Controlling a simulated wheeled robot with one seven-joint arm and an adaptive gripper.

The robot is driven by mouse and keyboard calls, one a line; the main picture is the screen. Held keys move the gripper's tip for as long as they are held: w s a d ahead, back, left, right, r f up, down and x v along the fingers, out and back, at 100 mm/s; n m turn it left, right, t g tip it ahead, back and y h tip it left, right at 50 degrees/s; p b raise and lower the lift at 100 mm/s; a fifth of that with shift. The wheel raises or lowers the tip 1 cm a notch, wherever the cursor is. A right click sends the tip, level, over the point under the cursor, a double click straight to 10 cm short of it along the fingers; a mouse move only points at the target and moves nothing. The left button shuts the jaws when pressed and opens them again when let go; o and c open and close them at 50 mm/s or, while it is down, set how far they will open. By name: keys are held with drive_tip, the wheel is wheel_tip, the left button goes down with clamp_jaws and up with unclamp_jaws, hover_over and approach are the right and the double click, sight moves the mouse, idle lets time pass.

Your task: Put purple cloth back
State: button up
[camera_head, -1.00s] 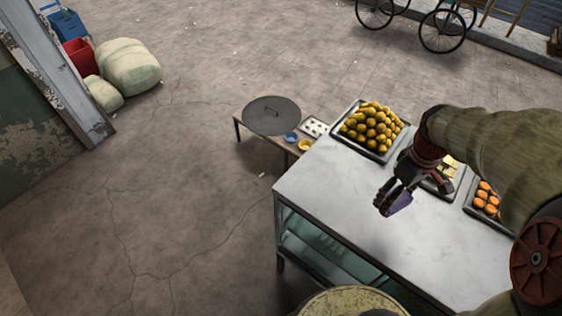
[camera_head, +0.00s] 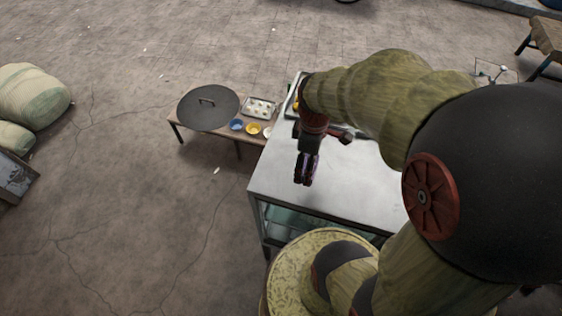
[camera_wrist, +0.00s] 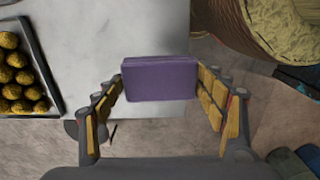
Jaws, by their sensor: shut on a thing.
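The purple cloth (camera_wrist: 160,80) is a folded rectangular block between the two fingers of my gripper (camera_wrist: 165,95) in the wrist view. The fingers are shut on its left and right sides. In the head view my gripper (camera_head: 306,170) points down over the left part of the metal table (camera_head: 345,195), and only a little of the purple cloth (camera_head: 313,166) shows between the dark fingers. The cloth appears held above the tabletop; the exact height is hard to tell.
A low wooden table left of the metal table carries a round black lid (camera_head: 208,110), a small tray (camera_head: 259,107), a blue bowl (camera_head: 236,125) and a yellow bowl (camera_head: 253,129). A tray of yellow round food (camera_wrist: 15,80) shows in the wrist view. My arm hides much of the metal table.

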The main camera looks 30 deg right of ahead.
drive_tip(key=w+f, duration=0.3)
drive_tip(key=w, duration=0.3)
drive_tip(key=p, duration=0.1)
hover_over(283, 167)
drive_tip(key=f, duration=0.4)
drive_tip(key=shift+s+f, duration=0.35)
drive_tip(key=shift+w+a+f, duration=0.1)
drive_tip(key=shift+w+f, duration=0.15)
drive_tip(key=shift+f, duration=1.65)
drive_tip(key=shift+f, duration=0.2)
drive_tip(key=o, duration=1.1)
drive_tip(key=shift+r, duration=0.1)
